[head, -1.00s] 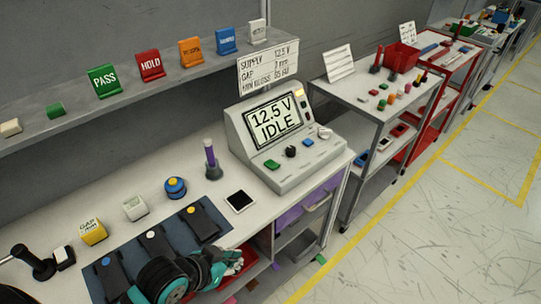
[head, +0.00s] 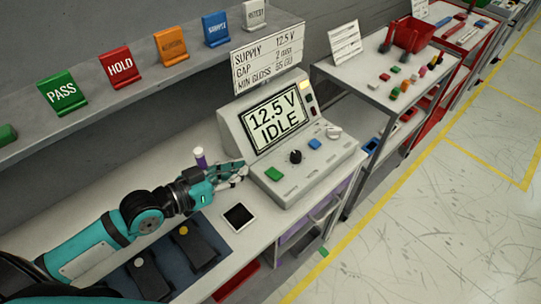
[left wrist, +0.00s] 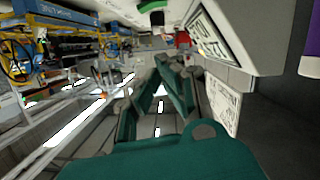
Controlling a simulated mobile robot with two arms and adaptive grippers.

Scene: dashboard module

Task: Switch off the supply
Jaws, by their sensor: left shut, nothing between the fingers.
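The grey supply console (head: 300,175) stands on the bench, its screen (head: 276,118) reading "12.5 V IDLE". Its sloped front carries a green button (head: 274,174), a black knob (head: 296,157), a blue button (head: 315,144) and a pale knob (head: 333,133). A lit yellowish indicator (head: 305,86) and small dark and red switches (head: 311,105) sit right of the screen. My left gripper (head: 242,172) is shut and empty, just left of the console, near the green button. The left wrist view shows its teal fingers (left wrist: 160,88) and the console's screen side (left wrist: 215,40). My right gripper is not in view.
Carts stand right.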

